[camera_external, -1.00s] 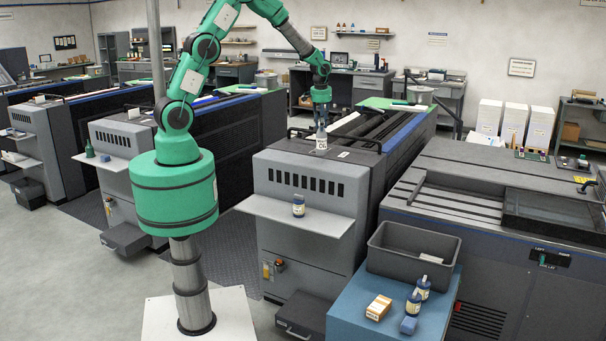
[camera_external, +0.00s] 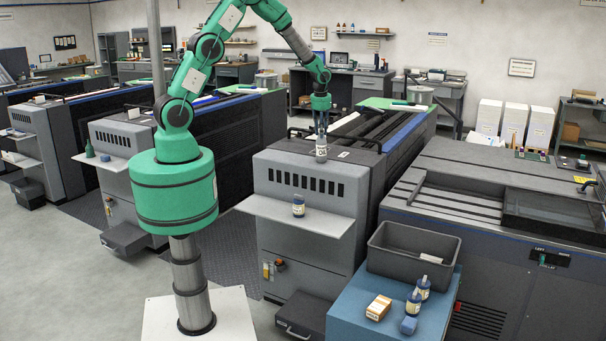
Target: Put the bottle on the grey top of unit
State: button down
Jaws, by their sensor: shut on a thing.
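A small bottle with a pale label (camera_external: 321,152) is upright at the grey top (camera_external: 285,153) of the middle ink unit. My gripper (camera_external: 321,138) points straight down and is shut on the upper part of the bottle, hiding its neck. The bottle's base appears at or just above the grey top; I cannot tell whether it touches.
A blue bottle (camera_external: 298,205) stands on the unit's front shelf (camera_external: 325,221). A small white tag (camera_external: 343,155) lies right of the held bottle. A grey bin (camera_external: 405,260), a box (camera_external: 378,307) and more blue bottles (camera_external: 413,302) are on the blue table (camera_external: 350,325).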

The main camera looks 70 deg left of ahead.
jog(key=c, duration=1.4)
grip_release()
notch_tip(320, 180, up, 12)
jog(key=d+b, duration=0.1)
jog(key=shift+s+d+b, duration=0.25)
jog(key=shift+s+b, duration=0.1)
jog(key=shift+s, duration=0.05)
